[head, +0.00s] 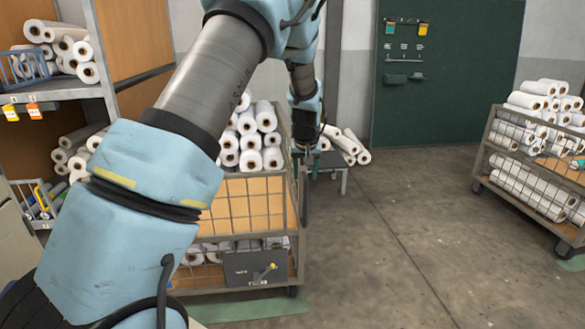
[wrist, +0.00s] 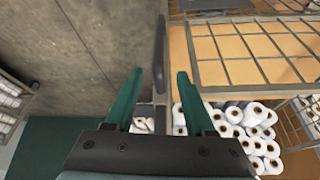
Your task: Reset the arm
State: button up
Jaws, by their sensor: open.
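In the head view my gripper (head: 304,158) is small and partly hidden, at the end of my arm, beside the right edge of a wire-sided cart (head: 246,205). The arm reaches forward across the left half of the head view. In the wrist view the cart's frame (wrist: 245,20) is close on the right of the fingers. I cannot tell whether the gripper touches it.
White rolls (head: 250,140) are stacked on the cart. A second loaded cart (head: 490,160) stands at the right. Shelving with rolls (head: 62,92) is at the left. A green door (head: 446,75) is at the back. The concrete floor (head: 410,230) between the carts is clear.

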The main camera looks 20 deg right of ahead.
jog(key=s+a+r+n+g, duration=0.1)
jog(key=s+a+r, duration=0.1)
jog(key=a, duration=0.6)
jog(key=s+a+r, duration=0.2)
jog(key=s+a, duration=0.1)
jog(key=a, duration=0.4)
jog(key=s+a+r+n+g+y, duration=0.1)
jog(key=s+a+r+g, duration=0.1)
jog(key=s+a, duration=1.55)
notch_tip(320, 180, up, 14)
jog(key=p, duration=1.3)
jog(key=shift+s+d+f, duration=0.25)
jog(key=shift+s, duration=0.2)
